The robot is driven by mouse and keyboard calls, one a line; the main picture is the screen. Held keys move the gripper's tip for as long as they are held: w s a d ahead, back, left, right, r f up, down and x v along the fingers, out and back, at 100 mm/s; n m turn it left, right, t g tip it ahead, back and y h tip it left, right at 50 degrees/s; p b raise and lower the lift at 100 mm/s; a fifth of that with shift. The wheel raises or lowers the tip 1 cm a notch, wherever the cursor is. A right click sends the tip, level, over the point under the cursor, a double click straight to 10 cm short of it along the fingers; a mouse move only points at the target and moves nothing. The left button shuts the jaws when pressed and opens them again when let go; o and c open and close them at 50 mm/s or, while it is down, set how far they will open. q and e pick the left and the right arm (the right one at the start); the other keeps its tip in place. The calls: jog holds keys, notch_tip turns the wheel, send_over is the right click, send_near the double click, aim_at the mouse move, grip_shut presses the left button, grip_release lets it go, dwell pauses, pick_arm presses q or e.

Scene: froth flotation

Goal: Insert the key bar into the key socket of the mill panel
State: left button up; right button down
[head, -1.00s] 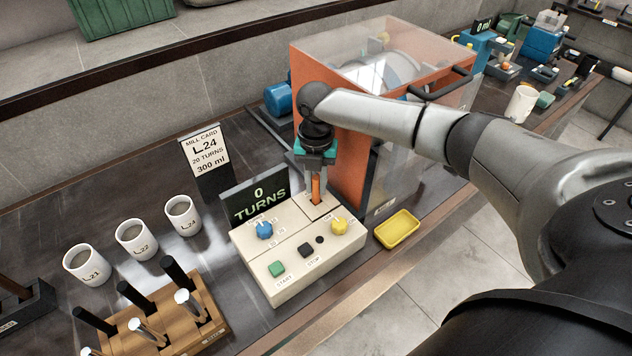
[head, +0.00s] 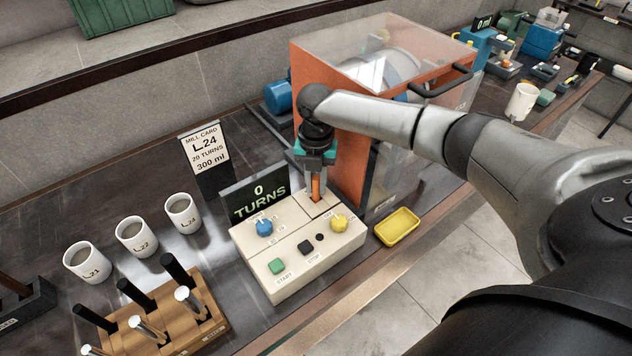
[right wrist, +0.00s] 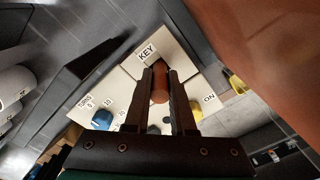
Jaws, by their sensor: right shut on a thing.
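The cream mill panel (head: 290,267) stands on the bench with a blue knob (head: 264,228), a yellow knob (head: 339,223), a green START button and a dark STOP button. My right gripper (head: 316,196) points down over the panel's back part, shut on the orange-brown key bar (head: 316,188). In the right wrist view the key bar (right wrist: 160,84) sits between both fingers, close to the KEY label (right wrist: 147,52). The key socket is hidden behind the bar and fingers, so I cannot tell how far the bar is in it. My left gripper is not in view.
The orange mill housing (head: 345,150) with a clear lid stands right behind my gripper. The counter display (head: 256,201) reads 0 TURNS. A yellow tray (head: 398,227) lies right of the panel. White cups and a wooden rack (head: 205,325) stand to the left.

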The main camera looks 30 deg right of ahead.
jog(key=shift+f+b, duration=0.4)
jog(key=shift+f, duration=0.7)
dwell(0.9)
jog(key=c, duration=0.8)
grip_release()
jog(key=shift+o, duration=0.6)
jog(key=shift+s, duration=0.15)
jog(key=shift+f, duration=0.1)
notch_tip(320, 180, up, 16)
jog(key=shift+w+f, duration=0.15)
jog(key=shift+w, duration=0.05)
jog(key=shift+a, duration=0.15)
